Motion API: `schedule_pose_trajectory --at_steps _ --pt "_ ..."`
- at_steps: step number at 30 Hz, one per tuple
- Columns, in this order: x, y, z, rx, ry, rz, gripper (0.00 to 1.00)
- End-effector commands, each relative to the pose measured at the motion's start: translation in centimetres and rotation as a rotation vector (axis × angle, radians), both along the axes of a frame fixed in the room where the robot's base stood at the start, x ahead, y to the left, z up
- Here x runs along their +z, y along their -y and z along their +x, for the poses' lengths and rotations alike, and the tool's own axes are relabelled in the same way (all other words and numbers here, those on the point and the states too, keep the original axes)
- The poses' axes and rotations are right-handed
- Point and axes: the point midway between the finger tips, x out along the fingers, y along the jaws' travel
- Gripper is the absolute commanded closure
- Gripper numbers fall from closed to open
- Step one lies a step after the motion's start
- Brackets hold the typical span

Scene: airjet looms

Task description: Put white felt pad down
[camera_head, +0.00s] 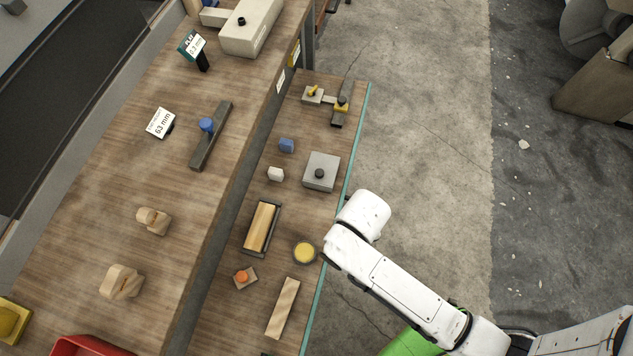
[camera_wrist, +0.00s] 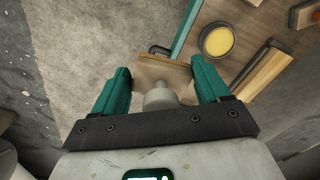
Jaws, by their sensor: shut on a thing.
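My gripper (camera_wrist: 161,74) is shut on a small flat wooden piece with a pale grey round knob, which I take to be the white felt pad (camera_wrist: 160,97). The knob points back toward my palm, between the two teal fingers. The pad's underside is hidden. In the wrist view the pad appears against the concrete floor, beside the teal edge of the low bench (camera_wrist: 183,33). In the head view my white arm reaches in from the lower right, and my gripper and the pad do not show.

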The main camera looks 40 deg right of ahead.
Motion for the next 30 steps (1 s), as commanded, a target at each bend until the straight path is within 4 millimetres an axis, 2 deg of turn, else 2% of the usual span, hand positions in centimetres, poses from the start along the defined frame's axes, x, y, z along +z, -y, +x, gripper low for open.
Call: schedule_pose_trajectory --at_steps 8,11,14,24,30 --pt "0.0 0.0 0.0 -0.001 0.000 0.000 0.54" --pt "-0.3 0.0 0.6 -0.001 0.000 0.000 0.54" --pt "-1.0 -0.1 2.3 0.000 0.001 0.001 0.54" --pt "-4.6 -0.2 9.7 -0.001 -0.001 -0.001 0.54" --pt "-7.7 -0.2 12.1 0.000 -0.001 -0.001 0.54"
